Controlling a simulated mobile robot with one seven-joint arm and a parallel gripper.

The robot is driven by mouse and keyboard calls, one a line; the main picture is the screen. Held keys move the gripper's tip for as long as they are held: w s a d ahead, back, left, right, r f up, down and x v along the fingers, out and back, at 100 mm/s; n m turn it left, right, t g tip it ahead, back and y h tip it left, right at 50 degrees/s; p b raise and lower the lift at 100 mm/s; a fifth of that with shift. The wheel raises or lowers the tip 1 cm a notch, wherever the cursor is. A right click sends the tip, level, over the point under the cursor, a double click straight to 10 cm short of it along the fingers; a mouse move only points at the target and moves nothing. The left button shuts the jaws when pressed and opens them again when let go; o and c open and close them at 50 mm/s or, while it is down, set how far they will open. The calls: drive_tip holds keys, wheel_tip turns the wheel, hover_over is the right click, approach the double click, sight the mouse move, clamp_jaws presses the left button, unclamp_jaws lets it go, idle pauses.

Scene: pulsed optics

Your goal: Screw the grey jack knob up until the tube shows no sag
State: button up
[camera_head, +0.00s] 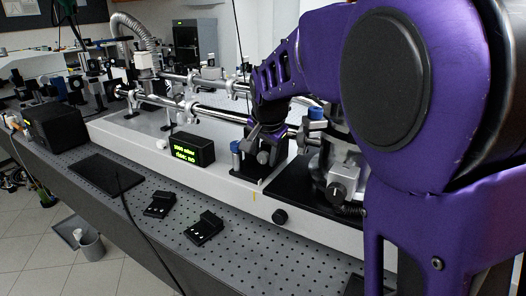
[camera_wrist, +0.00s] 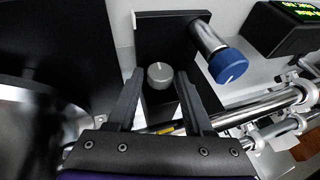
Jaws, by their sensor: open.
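The grey jack knob (camera_wrist: 160,75) has a pale line on its top and sits on a black block in the wrist view. My gripper (camera_wrist: 160,78) is open, with one black finger on either side of the knob. Narrow gaps seem to show between knob and fingers; I cannot tell if either touches. In the head view my gripper (camera_head: 266,146) is down at the bench, and the knob is not clearly visible there. A shiny metal tube (camera_head: 218,112) runs along the bench, also at the right of the wrist view (camera_wrist: 268,105). I cannot judge any sag.
A blue knob (camera_wrist: 229,66) on a metal shaft stands close to the right finger. A black display box (camera_head: 193,150) with green lettering stands left of my gripper. Small black mounts (camera_head: 204,228) lie on the perforated bench shelf. A black cable crosses the front.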

clamp_jaws()
drive_tip(key=shift+r+p, duration=0.35)
drive_tip(key=shift+p, duration=0.65)
drive_tip(key=g+h+p, duration=0.1)
drive_tip(key=p, duration=0.1)
drive_tip(key=shift+a+p, duration=0.15)
drive_tip(key=shift+p, duration=0.15)
drive_tip(key=g+h+p, duration=0.1)
drive_tip(key=p, duration=0.2)
drive_tip(key=shift+w+a+n+h, duration=0.1)
drive_tip(key=shift+w+n+h, duration=0.05)
drive_tip(key=shift+n+h, duration=0.2)
drive_tip(key=shift+f+g+h+p, duration=0.25)
drive_tip(key=shift+g+h+p, duration=0.05)
drive_tip(key=shift+h+p, duration=0.3)
unclamp_jaws()
